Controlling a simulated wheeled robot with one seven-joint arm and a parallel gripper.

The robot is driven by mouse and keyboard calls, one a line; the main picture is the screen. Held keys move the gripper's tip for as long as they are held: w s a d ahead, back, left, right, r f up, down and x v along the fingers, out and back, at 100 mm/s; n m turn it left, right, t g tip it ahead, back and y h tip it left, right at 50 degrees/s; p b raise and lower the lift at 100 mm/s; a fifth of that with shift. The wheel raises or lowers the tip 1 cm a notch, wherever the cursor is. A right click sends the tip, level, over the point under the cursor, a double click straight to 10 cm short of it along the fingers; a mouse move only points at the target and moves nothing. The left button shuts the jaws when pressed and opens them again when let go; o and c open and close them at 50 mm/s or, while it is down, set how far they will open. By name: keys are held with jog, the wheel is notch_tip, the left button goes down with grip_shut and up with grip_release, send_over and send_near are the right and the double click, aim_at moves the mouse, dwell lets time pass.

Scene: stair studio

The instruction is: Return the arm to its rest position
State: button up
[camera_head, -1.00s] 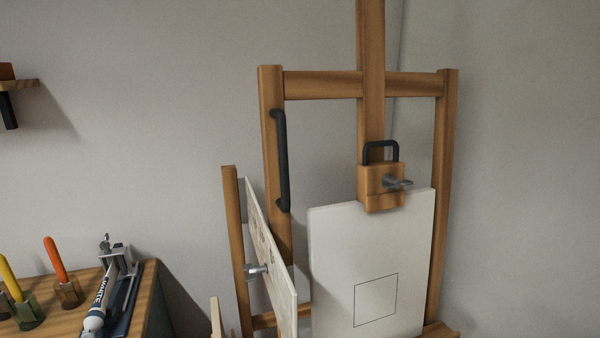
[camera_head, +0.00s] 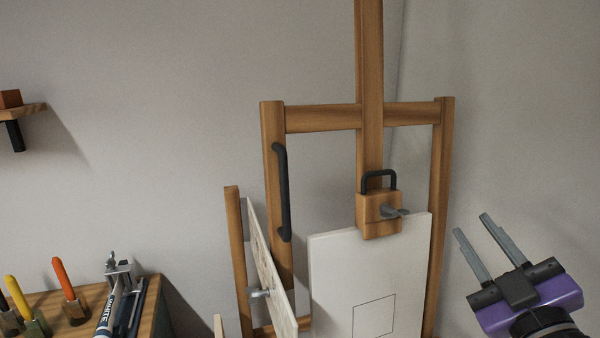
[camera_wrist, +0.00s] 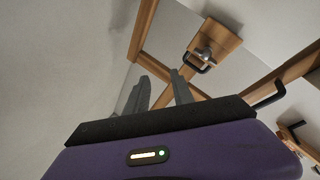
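My gripper (camera_head: 470,224) is at the lower right of the head view, to the right of the easel and canvas. It has a purple body and two grey fingers pointing up and to the left. The fingers stand apart with nothing between them. In the wrist view the fingers of my gripper (camera_wrist: 160,85) also show apart and empty. The wooden easel (camera_head: 445,180) carries a white canvas (camera_head: 350,270) with a thin square outline. A wooden clamp block (camera_head: 378,215) with a black handle and a metal wing screw sits at the canvas's top edge.
A black handle (camera_head: 282,190) is on the easel's left post. A second board (camera_head: 262,262) leans left of the canvas. A wooden table (camera_head: 150,310) at lower left holds a white tube (camera_head: 108,312) and colored-handled tools. A small shelf (camera_head: 30,112) is on the wall.

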notch_tip(320, 180, up, 5)
jog(key=w+a+n+y, duration=0.1)
jog(key=w+n+y, duration=0.1)
jog(key=n, duration=0.3)
jog(key=n+g+y, duration=0.2)
jog(key=n+g, duration=0.3)
jog(key=n, duration=0.3)
send_near(395, 214)
jog(key=shift+n, duration=0.3)
jog(key=x, duration=0.5)
jog(key=shift+w+f, duration=0.1)
jog(key=shift+w, duration=0.25)
jog(key=shift+b+x, duration=0.3)
jog(key=shift+x, duration=0.75)
